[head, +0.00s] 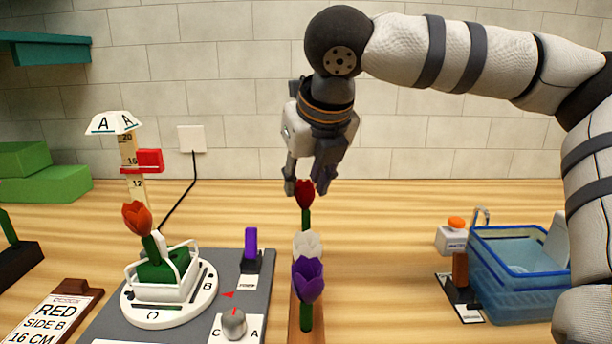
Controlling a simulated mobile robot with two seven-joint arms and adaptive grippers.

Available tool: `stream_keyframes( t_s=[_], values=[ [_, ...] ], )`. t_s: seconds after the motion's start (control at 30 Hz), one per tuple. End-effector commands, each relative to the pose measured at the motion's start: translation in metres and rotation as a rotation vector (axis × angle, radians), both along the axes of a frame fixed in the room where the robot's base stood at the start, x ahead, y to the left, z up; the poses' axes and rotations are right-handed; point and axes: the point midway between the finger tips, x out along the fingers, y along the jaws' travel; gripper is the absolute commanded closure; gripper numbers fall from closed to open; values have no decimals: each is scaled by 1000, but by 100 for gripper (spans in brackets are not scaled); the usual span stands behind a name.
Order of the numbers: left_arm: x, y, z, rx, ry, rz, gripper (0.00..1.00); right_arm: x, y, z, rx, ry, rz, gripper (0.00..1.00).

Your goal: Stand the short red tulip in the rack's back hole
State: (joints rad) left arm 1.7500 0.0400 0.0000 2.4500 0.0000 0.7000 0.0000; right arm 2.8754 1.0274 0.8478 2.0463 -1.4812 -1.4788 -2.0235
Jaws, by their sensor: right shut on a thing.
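My right gripper (304,184) points down and is shut on the red tulip (305,193) at its bloom. The tulip is upright, with a short piece of green stem showing below. It is in line with the back of the wooden rack (293,318). A white tulip (307,243) and a purple tulip (308,280) stand in front of it in the rack. They hide the red tulip's lower stem and the back hole, so I cannot tell whether the stem is in the hole. My left gripper is not in view.
At left, an orange-red tulip (137,218) leans in a white basket (165,292) on a round turntable (201,301), near a height post (129,155). A card (52,318) reads RED SIDE B 16 CM. A blue bin (515,291) stands at right. Table between rack and bin is clear.

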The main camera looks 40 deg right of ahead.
Motion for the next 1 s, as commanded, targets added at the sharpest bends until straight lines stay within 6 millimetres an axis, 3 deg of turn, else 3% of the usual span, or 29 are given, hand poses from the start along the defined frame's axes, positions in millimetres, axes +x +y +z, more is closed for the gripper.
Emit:
stream_keyframes(
  t_s=[1.0],
  values=[
    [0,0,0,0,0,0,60,0,0,-7,0,-1,0,83]
  ],
)
